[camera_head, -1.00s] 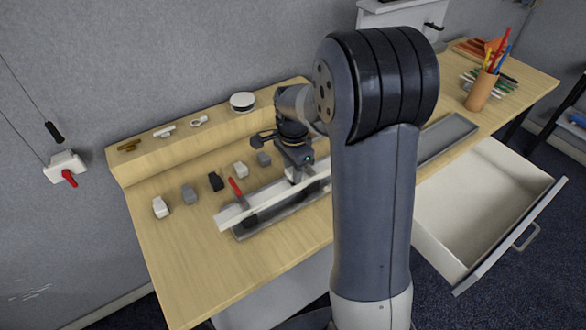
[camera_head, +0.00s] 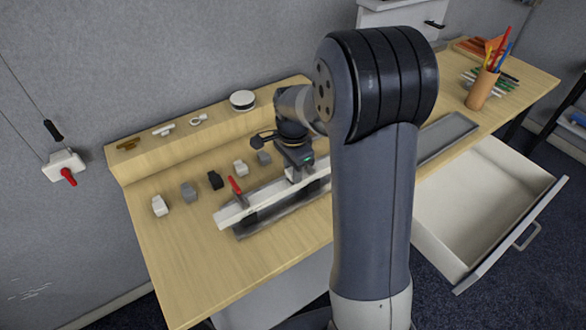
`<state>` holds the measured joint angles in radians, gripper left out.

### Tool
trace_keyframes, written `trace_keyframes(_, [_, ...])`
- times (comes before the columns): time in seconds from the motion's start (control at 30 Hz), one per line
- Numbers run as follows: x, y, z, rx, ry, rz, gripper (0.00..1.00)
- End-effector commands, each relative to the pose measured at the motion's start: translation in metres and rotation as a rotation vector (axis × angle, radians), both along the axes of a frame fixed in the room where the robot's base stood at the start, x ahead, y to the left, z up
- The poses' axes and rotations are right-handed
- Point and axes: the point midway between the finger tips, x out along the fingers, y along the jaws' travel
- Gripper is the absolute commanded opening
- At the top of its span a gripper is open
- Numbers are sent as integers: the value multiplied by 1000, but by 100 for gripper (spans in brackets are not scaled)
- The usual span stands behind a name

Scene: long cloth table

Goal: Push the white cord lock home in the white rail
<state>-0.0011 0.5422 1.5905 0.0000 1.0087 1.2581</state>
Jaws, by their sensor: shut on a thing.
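The white rail (camera_head: 234,215) lies along a grey tray (camera_head: 262,226) on the table and runs to the right until my arm hides it. A red-handled clamp (camera_head: 236,188) stands at its left part. My gripper (camera_head: 297,176) points down at the rail's middle stretch, right of the clamp. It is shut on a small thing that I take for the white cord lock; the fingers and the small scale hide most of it. I cannot tell how deep it sits in the rail.
An open drawer (camera_head: 480,210) juts out at right. The front left tabletop is clear.

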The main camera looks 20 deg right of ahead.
Motion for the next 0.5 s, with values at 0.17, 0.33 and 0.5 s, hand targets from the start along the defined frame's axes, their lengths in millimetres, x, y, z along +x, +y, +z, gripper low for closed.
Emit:
trace_keyframes(0.17, [0, 0, -6, 0, 0, 0, 4])
trace_keyframes(0.33, [0, 0, -10, 0, 0, 0, 4])
trace_keyframes(0.5, [0, 0, -9, 0, 0, 0, 38])
